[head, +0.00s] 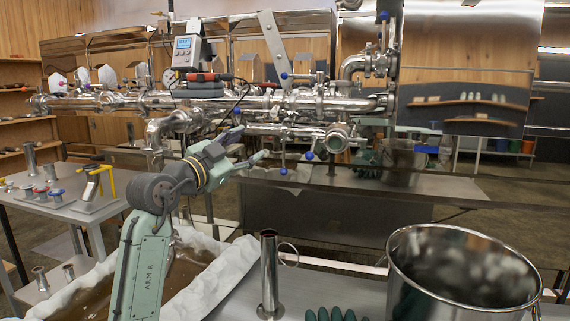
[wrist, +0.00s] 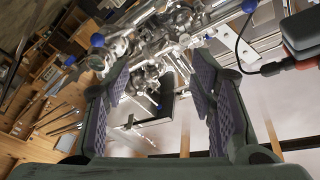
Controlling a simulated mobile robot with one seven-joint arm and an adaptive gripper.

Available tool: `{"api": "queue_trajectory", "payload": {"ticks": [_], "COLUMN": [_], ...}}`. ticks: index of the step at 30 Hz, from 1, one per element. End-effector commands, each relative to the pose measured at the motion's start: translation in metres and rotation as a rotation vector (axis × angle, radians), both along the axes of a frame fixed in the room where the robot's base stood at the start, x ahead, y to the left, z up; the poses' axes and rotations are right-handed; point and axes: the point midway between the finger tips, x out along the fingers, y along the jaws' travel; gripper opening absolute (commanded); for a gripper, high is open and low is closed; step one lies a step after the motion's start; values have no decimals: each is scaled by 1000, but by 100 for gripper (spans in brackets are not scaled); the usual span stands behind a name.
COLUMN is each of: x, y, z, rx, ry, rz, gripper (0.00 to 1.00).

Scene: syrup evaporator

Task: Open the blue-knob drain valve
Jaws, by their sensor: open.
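My gripper (head: 252,143) is open and empty, reaching toward the steel pipework from the front. Several blue knobs sit on valve handles: one below the lower pipe (head: 309,155), one hanging lower on a thin lever (head: 284,171), one on the upper pipe (head: 283,75), and one at top right (head: 384,15). I cannot tell which is the drain valve. In the wrist view my fingers (wrist: 160,75) stand wide apart with pipes beyond them. No knob is clearly touched.
A digital meter (head: 186,51) with cables sits on the upper pipes. A steel pot (head: 462,270) and a tall steel cup (head: 269,275) stand in front. A side table (head: 60,208) with fittings is at left. A trough (head: 215,275) lies under my arm.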

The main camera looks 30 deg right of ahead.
Motion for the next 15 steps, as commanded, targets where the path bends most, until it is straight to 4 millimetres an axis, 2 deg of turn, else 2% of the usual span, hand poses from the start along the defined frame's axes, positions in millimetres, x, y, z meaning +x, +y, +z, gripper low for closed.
{"api": "queue_trajectory", "payload": {"ticks": [1,4,9,15], "x": [-9,-24,-33,-27], "y": [-24,-55,-78,-107], "z": [-13,-30,-40,-38], "rx": [41,105,143,144], "ry": [10,21,29,31], "rz": [-57,-140,-195,-196], "gripper": [51,51,51,51]}}
